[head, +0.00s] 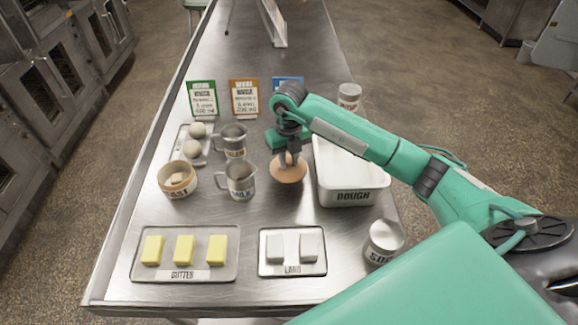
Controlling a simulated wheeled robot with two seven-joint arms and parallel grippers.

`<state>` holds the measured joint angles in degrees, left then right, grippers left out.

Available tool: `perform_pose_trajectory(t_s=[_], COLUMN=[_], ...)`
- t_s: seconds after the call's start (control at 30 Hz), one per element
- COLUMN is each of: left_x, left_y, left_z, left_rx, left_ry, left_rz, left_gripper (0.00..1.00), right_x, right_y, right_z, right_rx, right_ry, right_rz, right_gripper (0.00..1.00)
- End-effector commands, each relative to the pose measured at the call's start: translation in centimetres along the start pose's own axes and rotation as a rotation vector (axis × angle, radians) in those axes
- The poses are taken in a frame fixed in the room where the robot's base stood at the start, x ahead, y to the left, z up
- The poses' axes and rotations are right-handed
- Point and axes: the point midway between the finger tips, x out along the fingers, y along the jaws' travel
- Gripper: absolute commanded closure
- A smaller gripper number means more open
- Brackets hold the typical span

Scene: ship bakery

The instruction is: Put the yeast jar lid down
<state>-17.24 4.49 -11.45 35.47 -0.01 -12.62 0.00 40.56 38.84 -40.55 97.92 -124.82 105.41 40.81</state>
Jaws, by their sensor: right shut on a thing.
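The yeast jar lid (287,173) is a round, pale brown disc near the middle of the steel table. My right gripper (290,158) reaches down from above and is shut on it. The gripper hides the top of the lid, and I cannot tell whether its underside touches the table. The yeast jar (178,190) is a round tan pot at the left, uncovered, with pale blocks inside. Only the end of its label shows. My left gripper is not in view.
A milk jug (241,187) stands left of the lid, and the white dough tub (350,196) close on its right. A butter tray (185,273), a lard tray (292,271) and a round canister (383,240) stand in front. Bare table (275,218) lies before the lid.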

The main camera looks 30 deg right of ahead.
Motion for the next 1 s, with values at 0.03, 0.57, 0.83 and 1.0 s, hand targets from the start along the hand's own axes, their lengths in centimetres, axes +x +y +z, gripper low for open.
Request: perform_pose_trajectory(t_s=[0.03,0.57,0.83,1.0], left_x=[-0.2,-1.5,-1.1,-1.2], left_y=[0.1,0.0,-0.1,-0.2], left_z=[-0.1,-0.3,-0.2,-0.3], left_rx=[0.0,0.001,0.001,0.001], left_ry=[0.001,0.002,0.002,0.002], left_rz=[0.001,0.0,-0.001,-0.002], left_gripper=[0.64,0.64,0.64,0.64], right_x=[0.3,5.0,5.4,5.3], right_y=[0.0,-0.1,-0.1,-0.1], right_z=[0.0,0.1,0.1,0.1], right_rx=[0.001,0.0,0.001,0.001], right_ry=[0.002,-0.002,-0.002,-0.001], right_rz=[0.0,0.0,0.0,0.0], right_gripper=[1.0,1.0,0.76,0.56])
